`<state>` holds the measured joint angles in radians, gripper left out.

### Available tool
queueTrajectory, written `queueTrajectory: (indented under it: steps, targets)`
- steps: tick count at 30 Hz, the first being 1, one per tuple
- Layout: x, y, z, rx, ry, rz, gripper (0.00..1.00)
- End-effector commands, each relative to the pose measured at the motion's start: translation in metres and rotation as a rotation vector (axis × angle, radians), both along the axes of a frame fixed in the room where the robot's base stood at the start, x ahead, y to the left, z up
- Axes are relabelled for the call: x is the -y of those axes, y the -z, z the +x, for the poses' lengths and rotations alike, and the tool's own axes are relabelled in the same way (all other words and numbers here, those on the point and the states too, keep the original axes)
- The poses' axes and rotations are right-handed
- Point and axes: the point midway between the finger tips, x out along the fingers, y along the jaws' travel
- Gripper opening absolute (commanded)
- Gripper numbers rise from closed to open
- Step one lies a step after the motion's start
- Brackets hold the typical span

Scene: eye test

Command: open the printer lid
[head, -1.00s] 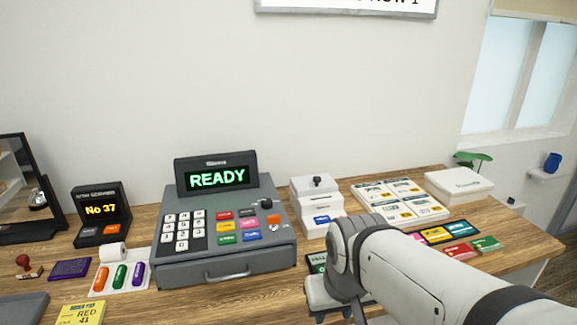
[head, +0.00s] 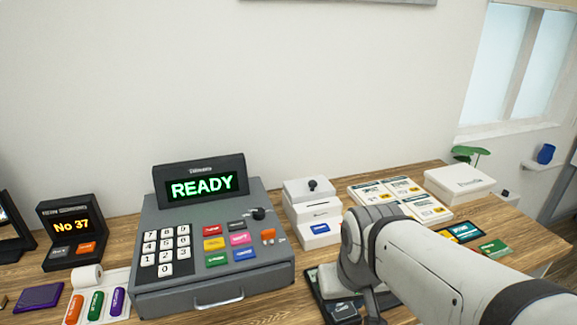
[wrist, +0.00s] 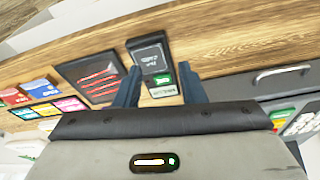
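The printer is a white box (head: 318,230) with a slot and a blue label on its front, right of the cash register. Its lid (head: 310,189), with a black knob (head: 312,184) on top, looks shut. My gripper (head: 345,300) is in front and to the right of the printer, low over the counter and apart from the knob. In the wrist view my gripper (wrist: 158,75) has its two blue-grey fingers spread, with nothing held. A black card terminal (wrist: 149,53) shows beyond and between them. I cannot make out the printer in the wrist view.
The cash register (head: 215,240) stands left of the printer, its drawer handle facing front. Menu cards (head: 428,208) and a white box (head: 459,183) lie to the right. A dark tray (wrist: 90,78) lies beside the card terminal. Bare wood shows along the counter's front.

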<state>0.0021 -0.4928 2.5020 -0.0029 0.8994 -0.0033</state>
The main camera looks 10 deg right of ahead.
Motion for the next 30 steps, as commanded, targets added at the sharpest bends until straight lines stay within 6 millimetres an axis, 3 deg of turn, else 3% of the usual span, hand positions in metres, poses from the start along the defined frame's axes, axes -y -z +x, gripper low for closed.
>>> queueTrajectory:
  steps: [6, 8, 11, 18, 24, 30]
  targets:
    - [-0.001, -0.009, 0.015, 0.001, -0.02, 0.003, 0.46]
    - [0.017, -0.017, 0.03, 0.003, -0.031, 0.007, 0.46]
    - [0.02, -0.035, 0.067, 0.01, -0.083, 0.015, 0.46]
    - [0.02, -0.071, 0.177, 0.042, -0.256, 0.036, 0.46]
    - [0.025, -0.082, 0.267, 0.084, -0.401, 0.047, 0.46]
    - [0.033, -0.08, 0.335, 0.126, -0.516, 0.051, 0.46]
